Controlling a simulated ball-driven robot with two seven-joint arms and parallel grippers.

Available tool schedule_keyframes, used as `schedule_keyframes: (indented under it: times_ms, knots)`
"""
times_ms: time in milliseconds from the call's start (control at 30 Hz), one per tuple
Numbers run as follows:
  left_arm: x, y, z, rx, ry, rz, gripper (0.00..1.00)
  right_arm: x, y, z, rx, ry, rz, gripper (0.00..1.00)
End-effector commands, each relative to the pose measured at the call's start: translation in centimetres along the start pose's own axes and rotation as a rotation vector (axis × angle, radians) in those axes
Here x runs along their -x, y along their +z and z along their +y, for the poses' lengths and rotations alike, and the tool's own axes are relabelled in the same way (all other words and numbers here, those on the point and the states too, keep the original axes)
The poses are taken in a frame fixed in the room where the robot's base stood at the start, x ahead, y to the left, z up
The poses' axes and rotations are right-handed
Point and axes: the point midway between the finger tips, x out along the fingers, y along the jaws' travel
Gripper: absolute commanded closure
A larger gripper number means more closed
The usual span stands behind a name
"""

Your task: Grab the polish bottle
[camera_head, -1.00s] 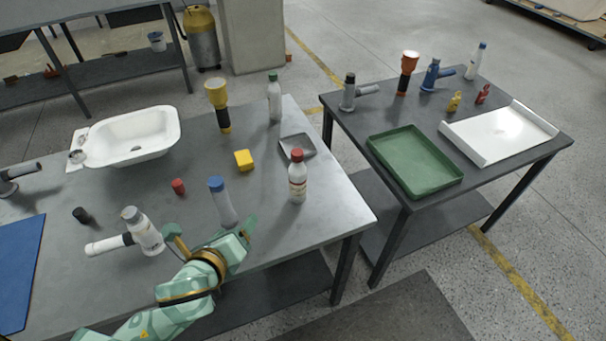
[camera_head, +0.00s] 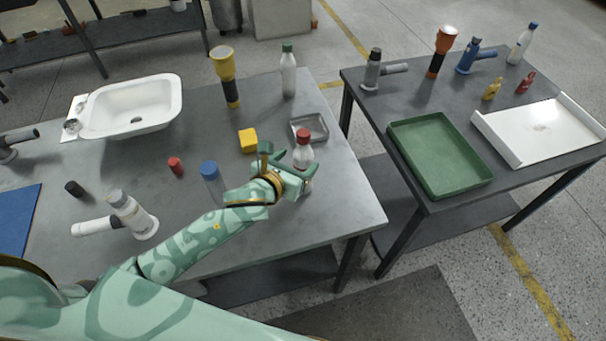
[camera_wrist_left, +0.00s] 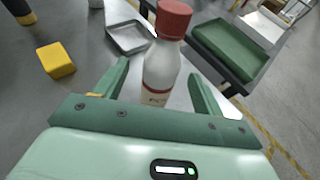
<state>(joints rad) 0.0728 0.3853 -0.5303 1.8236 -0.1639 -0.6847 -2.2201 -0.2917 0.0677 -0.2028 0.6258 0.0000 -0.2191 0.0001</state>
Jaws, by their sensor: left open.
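The polish bottle (camera_head: 302,154), white with a red cap and a red band, stands upright near the right side of the left table. In the left wrist view the bottle (camera_wrist_left: 160,72) stands between the two green fingers, its label only partly readable. My left gripper (camera_head: 289,165) is open, with one finger on each side of the bottle. Gaps show beside the bottle, and I cannot tell whether either finger touches it. The bottle's lower part is hidden behind the gripper. My right gripper is not in view.
A grey metal tray (camera_head: 293,127) lies just behind the bottle. A yellow block (camera_head: 248,139) and a blue-capped bottle (camera_head: 211,183) are to the left. A green-capped bottle (camera_head: 288,75) stands farther back. A second table holds a green tray (camera_head: 400,160).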

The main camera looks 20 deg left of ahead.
Motion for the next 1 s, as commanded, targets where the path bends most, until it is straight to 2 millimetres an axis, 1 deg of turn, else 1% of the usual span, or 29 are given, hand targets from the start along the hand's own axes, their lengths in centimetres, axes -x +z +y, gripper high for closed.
schedule_keyframes:
  times_ms: [33,67,200,300,400,567,667,700,767,1000]
  knots:
    - [-0.7,-0.3,-0.2,0.003,0.000,0.000,0.31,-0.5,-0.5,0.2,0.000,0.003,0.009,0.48]
    - [-1.2,-0.5,-0.3,0.003,0.000,0.001,0.31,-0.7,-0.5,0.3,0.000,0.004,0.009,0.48]
    - [-3.5,-1.0,-0.6,0.004,0.001,0.001,0.31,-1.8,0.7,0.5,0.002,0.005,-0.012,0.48]
    - [-4.6,-0.8,-0.6,0.001,0.000,0.001,0.31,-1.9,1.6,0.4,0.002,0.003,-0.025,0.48]
    - [-4.9,-0.7,-0.7,0.001,-0.001,0.000,0.31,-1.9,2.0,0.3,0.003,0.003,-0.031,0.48]
    - [-4.8,-0.6,-0.6,0.000,0.000,0.000,0.31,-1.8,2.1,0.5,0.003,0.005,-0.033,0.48]
    - [-4.8,-0.6,-0.6,0.000,0.000,0.000,0.56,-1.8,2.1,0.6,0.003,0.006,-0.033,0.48]
    - [-4.8,-0.6,-0.6,0.000,0.000,0.000,0.67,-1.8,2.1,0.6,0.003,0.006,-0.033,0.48]
    - [-4.8,-0.6,-0.6,0.000,0.000,0.000,0.83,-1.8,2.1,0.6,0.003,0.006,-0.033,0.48]
    - [-4.8,-0.6,-0.6,0.000,0.000,0.000,0.83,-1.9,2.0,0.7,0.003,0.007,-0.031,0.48]
